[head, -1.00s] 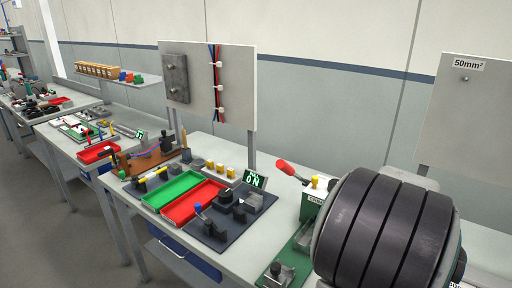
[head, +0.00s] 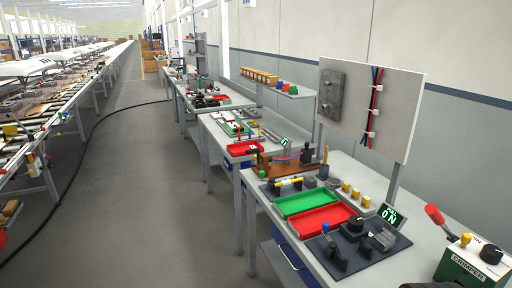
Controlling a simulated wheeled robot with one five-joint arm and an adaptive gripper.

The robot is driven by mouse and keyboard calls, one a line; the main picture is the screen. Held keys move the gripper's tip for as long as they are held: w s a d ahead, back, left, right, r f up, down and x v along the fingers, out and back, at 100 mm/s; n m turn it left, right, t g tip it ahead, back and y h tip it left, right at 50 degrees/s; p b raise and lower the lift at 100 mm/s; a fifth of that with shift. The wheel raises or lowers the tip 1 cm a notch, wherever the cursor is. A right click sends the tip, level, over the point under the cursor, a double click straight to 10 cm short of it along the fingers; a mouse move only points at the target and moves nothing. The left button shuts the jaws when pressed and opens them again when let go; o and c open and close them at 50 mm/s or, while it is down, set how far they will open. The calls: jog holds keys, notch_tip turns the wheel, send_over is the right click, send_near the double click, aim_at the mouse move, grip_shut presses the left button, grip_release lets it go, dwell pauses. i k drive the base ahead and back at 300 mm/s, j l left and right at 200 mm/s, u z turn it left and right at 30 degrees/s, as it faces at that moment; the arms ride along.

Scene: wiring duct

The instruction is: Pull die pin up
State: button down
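The green crimper (head: 462,262), with its white "CRIMPER" label, is at the lower right edge of the head view and partly cut off. A yellow-topped pin (head: 466,240) stands upright on it; it looks like the die pin, though I cannot confirm that. A red-handled lever (head: 436,215) tilts up at its left, and a black knob (head: 491,254) sits at its right.
The grey bench holds a green tray (head: 305,203), a red tray (head: 323,221), a dark fixture plate (head: 375,252) and a small display (head: 391,216). An upright panel (head: 395,100) with cables stands behind. The floor aisle (head: 130,200) at left is open, with a black cable on it.

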aim_at(466, 239)
jog(key=z, duration=2.3)
